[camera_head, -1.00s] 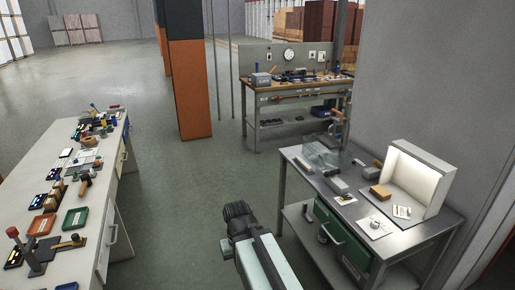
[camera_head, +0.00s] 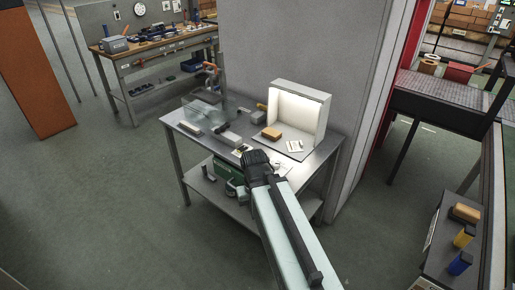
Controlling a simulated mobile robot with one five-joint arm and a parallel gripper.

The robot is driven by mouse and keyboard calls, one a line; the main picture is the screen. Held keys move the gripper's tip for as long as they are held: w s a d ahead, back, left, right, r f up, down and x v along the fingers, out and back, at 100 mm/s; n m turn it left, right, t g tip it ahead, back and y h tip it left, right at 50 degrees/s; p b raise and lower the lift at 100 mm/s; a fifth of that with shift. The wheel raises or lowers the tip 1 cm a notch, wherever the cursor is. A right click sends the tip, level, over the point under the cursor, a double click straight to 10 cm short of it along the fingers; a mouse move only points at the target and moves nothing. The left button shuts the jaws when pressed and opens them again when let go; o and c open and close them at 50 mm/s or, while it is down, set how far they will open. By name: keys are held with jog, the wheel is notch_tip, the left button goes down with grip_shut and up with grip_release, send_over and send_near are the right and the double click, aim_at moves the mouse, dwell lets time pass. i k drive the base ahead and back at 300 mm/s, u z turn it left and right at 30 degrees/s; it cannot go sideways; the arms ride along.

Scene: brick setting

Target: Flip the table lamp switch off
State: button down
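A grey, open-fronted box (camera_head: 325,120) with a brightly lit inside stands at the back right of the metal worktable (camera_head: 180,134). I cannot make out a separate table lamp or a switch. My gripper (camera_head: 256,157) is dark and shows at the end of my pale arm, in front of the table's near edge in the picture. It overlaps the table top, and I cannot tell its distance from it. Its fingers are too small and dark to tell open from shut. It hides part of the table's front.
On the table are a tan block (camera_head: 271,133), a white card (camera_head: 295,146) and a clear guard (camera_head: 203,110). A grey wall (camera_head: 270,50) rises behind. A workbench (camera_head: 160,57) stands back left, a low dark bench (camera_head: 450,245) at right. The left floor is clear.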

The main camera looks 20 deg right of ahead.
aim_at(240, 149)
jog(key=u, duration=2.55)
jog(key=k, duration=0.9)
jog(key=z, duration=0.8)
jog(key=i, duration=1)
jog(key=u, duration=0.05)
